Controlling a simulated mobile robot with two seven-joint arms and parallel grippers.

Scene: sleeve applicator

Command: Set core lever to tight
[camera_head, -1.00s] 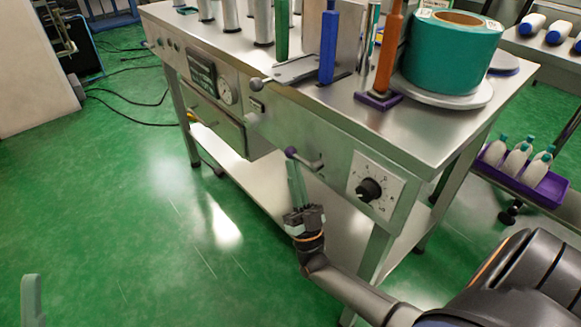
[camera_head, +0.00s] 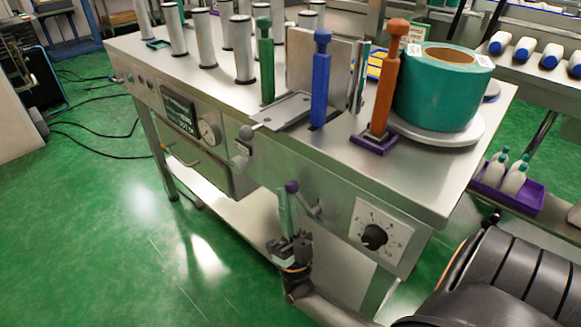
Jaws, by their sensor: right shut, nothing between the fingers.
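A lever with a purple knob (camera_head: 292,187) is on the bench's front panel, its arm sloping up to the left from its pivot. I cannot read a tight mark beside it. My right gripper (camera_head: 287,198) is below and beside this knob, green fingers pointing up and shut with nothing between them. Its fingertips overlap the lever area in the picture; I cannot tell whether they touch it. Another small lever with a dark grey knob (camera_head: 246,132) sits further left at the bench edge. Which one is the core lever is not marked. My left gripper is not in view.
A black dial (camera_head: 374,237) on a white plate is right of the lever. The metal bench top (camera_head: 335,150) carries blue, green and orange posts and a teal roll (camera_head: 443,88). A gauge (camera_head: 209,131) is further left. Green floor (camera_head: 110,230) lies open at left.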

